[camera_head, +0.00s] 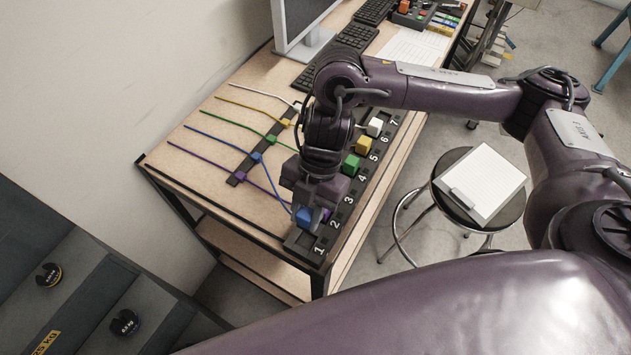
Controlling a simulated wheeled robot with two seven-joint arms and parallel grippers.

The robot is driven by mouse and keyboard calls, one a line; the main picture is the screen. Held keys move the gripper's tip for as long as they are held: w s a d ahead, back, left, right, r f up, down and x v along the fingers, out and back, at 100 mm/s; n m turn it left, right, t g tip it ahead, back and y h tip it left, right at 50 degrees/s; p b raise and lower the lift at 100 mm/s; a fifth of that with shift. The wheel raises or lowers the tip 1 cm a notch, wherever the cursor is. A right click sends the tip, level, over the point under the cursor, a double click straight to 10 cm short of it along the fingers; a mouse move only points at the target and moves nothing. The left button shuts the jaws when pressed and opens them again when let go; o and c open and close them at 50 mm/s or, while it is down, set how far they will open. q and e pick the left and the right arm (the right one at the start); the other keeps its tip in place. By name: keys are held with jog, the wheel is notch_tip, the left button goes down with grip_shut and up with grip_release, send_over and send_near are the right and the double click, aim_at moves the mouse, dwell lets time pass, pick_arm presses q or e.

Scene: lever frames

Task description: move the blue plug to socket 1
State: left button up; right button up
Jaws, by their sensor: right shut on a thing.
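The blue plug (303,217) is at the near end of the dark socket strip (296,244), by the label 1. My right gripper (306,207) comes down from above and is shut on it. The purple plug (325,214) shows close beside the gripper, by label 2. Socket 3 is hidden behind the gripper and wrist. My left gripper is not in view.
A green plug (351,164), yellow plug (364,145) and white plug (375,127) stand by labels 4, 5 and 6. A dark cable guide (237,178) crosses the table. A monitor (300,30) and keyboard (338,62) are behind. A stool (460,167) stands right.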

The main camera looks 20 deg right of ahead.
aim_at(305, 228)
jog(key=shift+s+a+f, duration=0.3)
jog(key=shift+a, duration=0.05)
jog(key=shift+d+f+b, duration=0.15)
jog(key=shift+f+b, duration=0.5)
jog(key=shift+b, duration=0.1)
notch_tip(305, 228, down, 3)
jog(key=b, duration=0.3)
jog(key=shift+f, duration=0.1)
jog(key=shift+f+b, duration=0.45)
jog(key=shift+f, duration=0.1)
jog(key=shift+p, duration=0.3)
jog(key=shift+f+b, duration=0.35)
jog(key=shift+f, duration=0.45)
dwell(1.4)
jog(key=o, duration=1.1)
jog(key=shift+c, duration=0.2)
